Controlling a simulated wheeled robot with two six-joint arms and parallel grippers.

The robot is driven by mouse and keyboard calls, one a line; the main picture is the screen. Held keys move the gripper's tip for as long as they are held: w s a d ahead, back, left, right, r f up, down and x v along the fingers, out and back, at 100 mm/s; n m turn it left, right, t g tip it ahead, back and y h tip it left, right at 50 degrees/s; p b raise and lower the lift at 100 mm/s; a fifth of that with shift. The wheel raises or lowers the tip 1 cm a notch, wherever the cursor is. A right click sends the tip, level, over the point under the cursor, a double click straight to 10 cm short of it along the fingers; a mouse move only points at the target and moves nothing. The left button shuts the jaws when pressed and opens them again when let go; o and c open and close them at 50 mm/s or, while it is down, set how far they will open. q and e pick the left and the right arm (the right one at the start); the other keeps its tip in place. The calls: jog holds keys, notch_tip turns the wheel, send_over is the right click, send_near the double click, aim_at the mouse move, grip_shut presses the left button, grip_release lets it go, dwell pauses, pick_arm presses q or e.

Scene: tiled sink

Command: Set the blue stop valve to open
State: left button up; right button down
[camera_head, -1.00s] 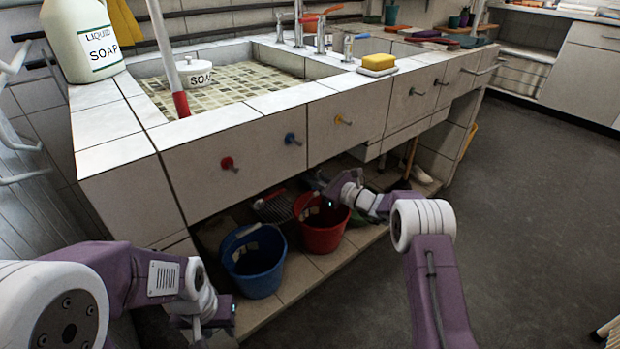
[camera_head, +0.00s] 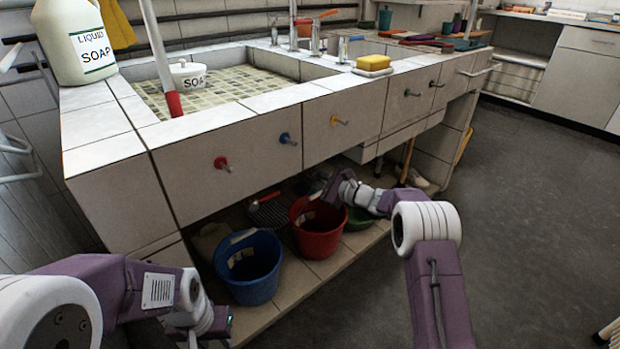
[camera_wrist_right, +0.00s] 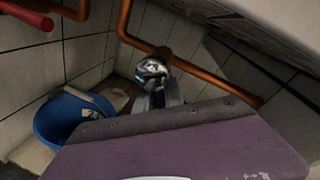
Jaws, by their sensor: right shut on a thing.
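A blue knob (camera_head: 287,139) sits on the sink's tiled front, between a red knob (camera_head: 222,163) and a yellow knob (camera_head: 338,121). No blue handle shows clearly under the counter. My right gripper (camera_wrist_right: 152,84) reaches under the counter, above and behind the red bucket. In the right wrist view it is shut at a shiny chrome fitting (camera_wrist_right: 150,69) beside a copper pipe. My purple gripper body hides much of that spot, so the handle's colour and angle cannot be told. My left gripper (camera_head: 222,322) is low at the lower left, away from the knobs, its fingers unclear.
A blue bucket (camera_head: 250,267) and a red bucket (camera_head: 317,228) stand on the low shelf. The copper pipe (camera_wrist_right: 190,72) runs along the wall. A red handle (camera_wrist_right: 27,14) shows at upper left in the wrist view.

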jog(key=shift+f, duration=0.1)
jog(key=c, duration=1.5)
grip_release()
jog(key=shift+o, duration=0.2)
